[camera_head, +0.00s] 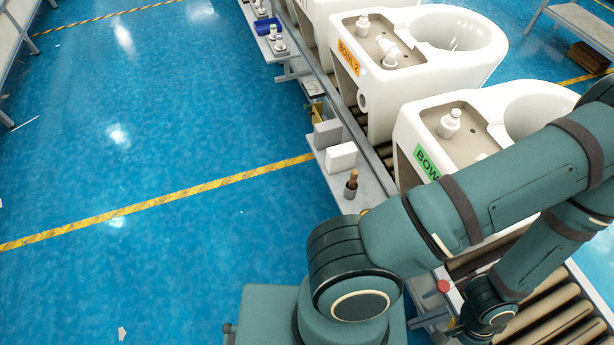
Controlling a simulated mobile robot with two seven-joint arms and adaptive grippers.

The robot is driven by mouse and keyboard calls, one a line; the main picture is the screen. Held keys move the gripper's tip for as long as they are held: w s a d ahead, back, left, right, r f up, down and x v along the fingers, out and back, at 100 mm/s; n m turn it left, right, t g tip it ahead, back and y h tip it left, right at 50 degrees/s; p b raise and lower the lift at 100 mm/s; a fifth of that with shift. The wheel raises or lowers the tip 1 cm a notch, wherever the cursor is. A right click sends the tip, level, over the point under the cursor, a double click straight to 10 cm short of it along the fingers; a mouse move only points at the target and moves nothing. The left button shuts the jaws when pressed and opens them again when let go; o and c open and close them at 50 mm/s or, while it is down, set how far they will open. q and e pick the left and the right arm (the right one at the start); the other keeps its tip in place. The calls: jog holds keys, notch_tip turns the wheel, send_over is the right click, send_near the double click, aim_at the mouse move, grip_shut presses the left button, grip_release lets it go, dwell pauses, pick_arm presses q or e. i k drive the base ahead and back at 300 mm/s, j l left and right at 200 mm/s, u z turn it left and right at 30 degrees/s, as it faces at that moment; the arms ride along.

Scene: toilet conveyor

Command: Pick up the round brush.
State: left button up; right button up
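A small item with an upright brown handle and a dark, round lower part (351,184) stands on the narrow grey side shelf along the conveyor. It may be the round brush, but it is too small to be sure. One of my arms crosses the lower right, bends at the right edge and folds back down toward the bottom. No gripper fingers show in the head view, and nothing is seen held.
White toilet bowls (400,91) stand on the roller conveyor (553,317). On the side shelf are a white block (341,157), a grey block (327,134) and a blue bin (266,27). A red knob (443,286) is near my arm. The blue floor (150,110) at left is mostly clear.

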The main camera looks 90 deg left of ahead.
aim_at(354, 174)
jog(key=u, duration=0.9)
jog(key=i+u, duration=0.1)
jog(key=u, duration=0.4)
jog(key=l+u, duration=0.1)
jog(key=u, duration=0.8)
jog(key=l+u, duration=0.1)
jog(key=u, duration=0.35)
jog(key=l+z, duration=0.1)
jog(key=z, duration=0.35)
jog(key=k+l+z, duration=0.1)
jog(key=z, duration=0.4)
jog(key=l+z, duration=0.15)
jog(key=z, duration=0.3)
jog(key=j+z, duration=0.15)
jog(key=z, duration=0.2)
jog(key=j+z, duration=0.1)
jog(key=z, duration=0.3)
jog(key=j+z, duration=0.15)
jog(key=z, duration=0.2)
jog(key=l+u, duration=0.15)
jog(key=u, duration=0.25)
jog(key=k+u, duration=0.15)
jog(key=u, duration=0.2)
jog(key=i+j+u, duration=0.1)
jog(key=u, duration=1.45)
